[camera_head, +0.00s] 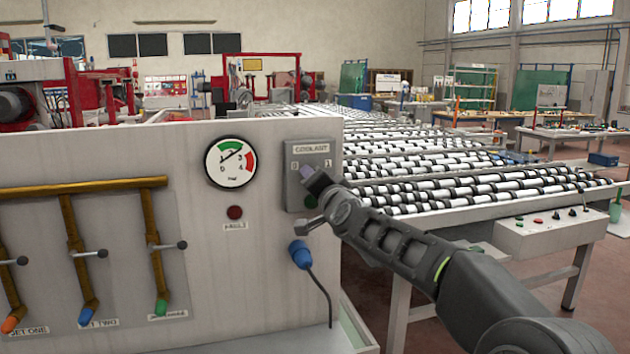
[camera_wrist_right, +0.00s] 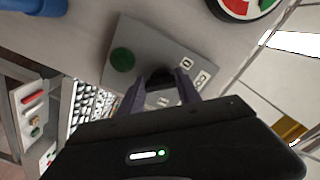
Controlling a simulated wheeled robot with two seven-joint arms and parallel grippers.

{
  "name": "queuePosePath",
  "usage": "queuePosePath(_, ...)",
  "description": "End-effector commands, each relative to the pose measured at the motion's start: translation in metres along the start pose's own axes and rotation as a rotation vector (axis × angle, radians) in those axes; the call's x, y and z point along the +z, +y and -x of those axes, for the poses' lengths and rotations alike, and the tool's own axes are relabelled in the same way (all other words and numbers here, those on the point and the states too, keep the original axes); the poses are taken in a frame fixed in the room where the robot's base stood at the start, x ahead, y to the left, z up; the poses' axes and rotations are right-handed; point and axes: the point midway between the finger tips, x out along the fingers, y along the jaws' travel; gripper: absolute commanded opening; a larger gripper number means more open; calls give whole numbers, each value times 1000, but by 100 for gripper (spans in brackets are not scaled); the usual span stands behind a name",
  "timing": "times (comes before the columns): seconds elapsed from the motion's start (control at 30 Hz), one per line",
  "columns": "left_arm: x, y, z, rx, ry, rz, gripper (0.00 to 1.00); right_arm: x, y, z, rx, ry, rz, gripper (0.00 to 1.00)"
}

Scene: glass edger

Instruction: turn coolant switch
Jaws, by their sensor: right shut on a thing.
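The coolant switch box (camera_head: 296,160) is a grey plate marked COOLANT, with 0 and 1 labels, on the right end of the white machine panel. My right gripper (camera_head: 309,174) reaches it from the right, its fingers at the switch. In the right wrist view the gripper (camera_wrist_right: 166,85) has its two purple-grey fingers on either side of the black switch knob (camera_wrist_right: 161,76), shut on it. The plate (camera_wrist_right: 196,64) lies tilted in that view, with a green round button (camera_wrist_right: 122,59) beside the knob. The fingers partly hide the knob. My left gripper is not in view.
A pressure gauge (camera_head: 230,162), a dark red lamp (camera_head: 235,212) and a blue plug (camera_head: 300,254) with a cable sit near the switch. Brass pipes (camera_head: 80,187) with valve levers are at left. A roller conveyor (camera_head: 450,180) stands behind my right arm.

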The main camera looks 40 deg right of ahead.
Motion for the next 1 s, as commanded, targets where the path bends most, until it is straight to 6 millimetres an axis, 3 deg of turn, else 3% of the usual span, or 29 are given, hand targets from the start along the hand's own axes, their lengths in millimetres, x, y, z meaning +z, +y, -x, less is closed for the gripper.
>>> queuePosePath(0.4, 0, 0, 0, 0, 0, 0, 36, 2, 2, 0, 2, -5, 14, 0)
queuePosePath(0.43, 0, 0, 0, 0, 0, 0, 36, 2, 2, 0, 2, -5, 14, 41)
queuePosePath(0.7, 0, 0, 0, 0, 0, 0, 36, 1, 1, 0, 1, -2, 12, 62)
queuePosePath(1.0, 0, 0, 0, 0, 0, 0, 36, 0, 0, 2, 0, -1, 11, 62)
